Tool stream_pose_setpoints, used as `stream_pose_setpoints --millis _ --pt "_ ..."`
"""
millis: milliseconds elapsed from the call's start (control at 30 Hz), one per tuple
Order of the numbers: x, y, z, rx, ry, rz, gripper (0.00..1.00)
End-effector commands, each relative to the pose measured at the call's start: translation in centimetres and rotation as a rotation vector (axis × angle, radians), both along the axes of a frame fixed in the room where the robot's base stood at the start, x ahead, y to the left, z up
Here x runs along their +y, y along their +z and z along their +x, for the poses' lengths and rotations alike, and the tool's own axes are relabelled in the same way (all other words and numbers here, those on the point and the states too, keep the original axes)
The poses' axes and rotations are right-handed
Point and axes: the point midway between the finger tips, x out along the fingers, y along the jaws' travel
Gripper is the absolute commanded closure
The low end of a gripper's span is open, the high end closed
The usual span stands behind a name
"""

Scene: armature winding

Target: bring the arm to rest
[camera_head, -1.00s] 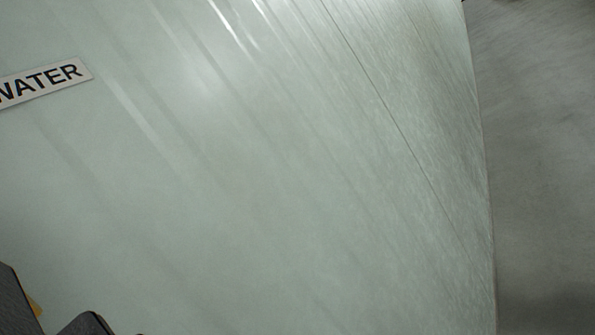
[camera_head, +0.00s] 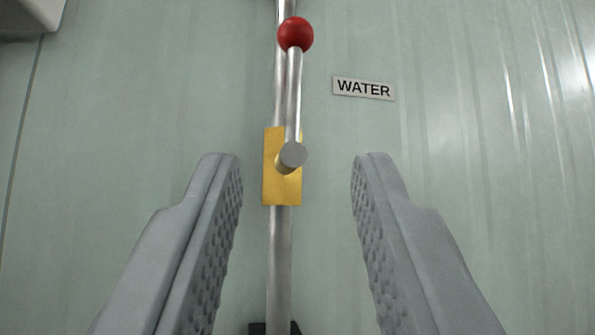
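My gripper (camera_head: 296,162) is open, with its two grey, ridged fingers wide apart and nothing between their pads. Between and beyond the fingertips is a valve with a yellow body (camera_head: 284,190) on a vertical metal pipe (camera_head: 281,240). Its silver lever (camera_head: 294,95) points up along the pipe and ends in a red ball knob (camera_head: 295,35). I see no contact between the fingers and the valve.
A pale green panel wall (camera_head: 120,120) fills the background. A white "WATER" label (camera_head: 363,88) is on it, right of the lever. A pale fixture (camera_head: 30,15) juts in at the top left. A dark piece (camera_head: 272,328) shows at the pipe's lower end.

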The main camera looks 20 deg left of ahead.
Motion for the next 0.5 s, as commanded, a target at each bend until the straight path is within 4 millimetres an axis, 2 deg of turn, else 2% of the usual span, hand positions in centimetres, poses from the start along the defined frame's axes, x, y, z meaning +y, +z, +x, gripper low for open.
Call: stream_pose_setpoints --millis 167,333,500 --pt "0.0 0.8 -0.4 0.006 -0.009 -0.003 0.67" --pt "-0.4 4.2 -2.4 0.044 -0.054 -0.017 0.67" --pt "-0.9 8.0 -5.5 0.103 -0.113 -0.034 0.67"
